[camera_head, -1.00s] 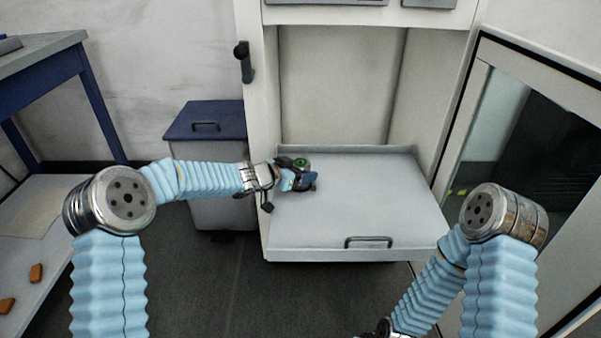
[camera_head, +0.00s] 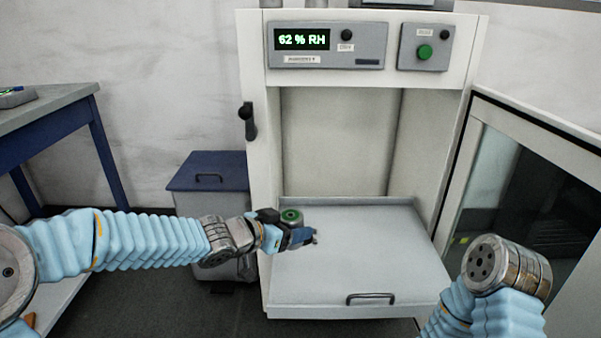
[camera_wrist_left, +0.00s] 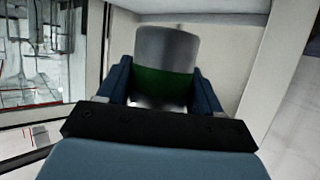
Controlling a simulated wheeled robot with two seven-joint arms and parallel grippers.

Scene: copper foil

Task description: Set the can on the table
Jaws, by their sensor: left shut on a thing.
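My left gripper (camera_head: 290,235) is shut on the can, whose round top with a green ring (camera_head: 291,214) shows above the fingers. In the left wrist view the can (camera_wrist_left: 166,47) is grey with a dark green band and sits between the two blue fingers (camera_wrist_left: 160,88). The can is over the back left part of the grey pull-out tray (camera_head: 350,270); I cannot tell whether it touches it. A table (camera_head: 52,108) with a grey top and blue legs stands at the far left. My right arm shows at the lower right, its gripper out of view.
The pale cabinet (camera_head: 259,170) has side walls around the tray and a display panel (camera_head: 327,45) above. A lidded bin (camera_head: 210,172) stands between table and cabinet. A small grey device (camera_head: 14,97) lies on the table. A glass-fronted door (camera_head: 490,190) stands at right.

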